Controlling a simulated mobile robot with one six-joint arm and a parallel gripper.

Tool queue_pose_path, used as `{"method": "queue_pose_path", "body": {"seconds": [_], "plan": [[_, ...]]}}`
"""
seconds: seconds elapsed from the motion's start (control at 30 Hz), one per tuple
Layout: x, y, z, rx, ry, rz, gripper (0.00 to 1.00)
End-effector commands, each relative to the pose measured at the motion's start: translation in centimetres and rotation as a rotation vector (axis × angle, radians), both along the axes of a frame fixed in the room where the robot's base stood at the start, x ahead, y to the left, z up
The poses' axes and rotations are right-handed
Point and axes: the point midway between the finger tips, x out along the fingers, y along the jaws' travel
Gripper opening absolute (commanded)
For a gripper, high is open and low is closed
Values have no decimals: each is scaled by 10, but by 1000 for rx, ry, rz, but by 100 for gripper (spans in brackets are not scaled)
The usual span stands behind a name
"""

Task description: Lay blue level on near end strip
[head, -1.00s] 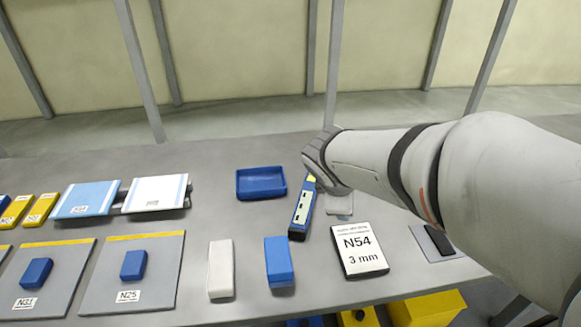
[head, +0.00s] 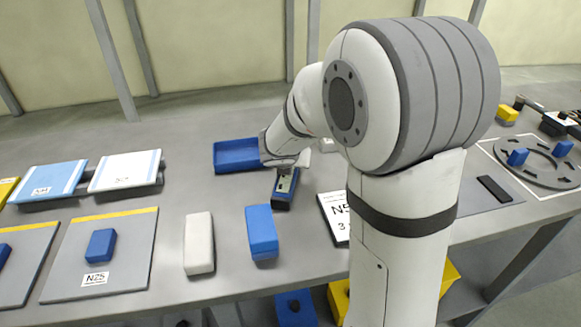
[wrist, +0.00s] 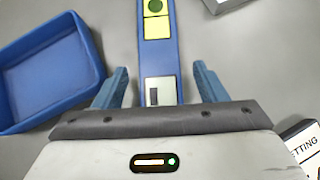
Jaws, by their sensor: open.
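The blue level (head: 284,190) lies on the bench left of the N54 card, partly hidden by my gripper. In the wrist view the blue level (wrist: 158,52) runs upward from between the fingers, with a yellow-green vial and a small grey display. My gripper (wrist: 160,85) is open, one finger on each side of the level's near end, with gaps on both sides. In the head view my gripper (head: 287,165) is over the level. A dark ring (head: 545,163) with blue blocks lies on a white-outlined plate at the right; I cannot tell which part is the near end strip.
A blue tray (head: 238,170) is close left of my gripper, also in the wrist view (wrist: 85,110). A white block (head: 199,245) and a blue block (head: 262,232) stand nearer. The N54 card (head: 335,215) is partly behind my arm. Grey plates lie at the left.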

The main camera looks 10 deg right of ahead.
Motion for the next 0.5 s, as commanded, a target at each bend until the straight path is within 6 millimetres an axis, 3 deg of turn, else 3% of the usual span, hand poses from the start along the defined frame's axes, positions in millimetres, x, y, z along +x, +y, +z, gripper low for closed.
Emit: {"method": "queue_pose_path", "body": {"seconds": [0.07, 0.37, 0.5], "plan": [[5, -2, -8, 0, 1, 1, 65], [8, -3, -9, 1, 0, 1, 65], [8, -3, -9, 1, 0, 1, 53]]}}
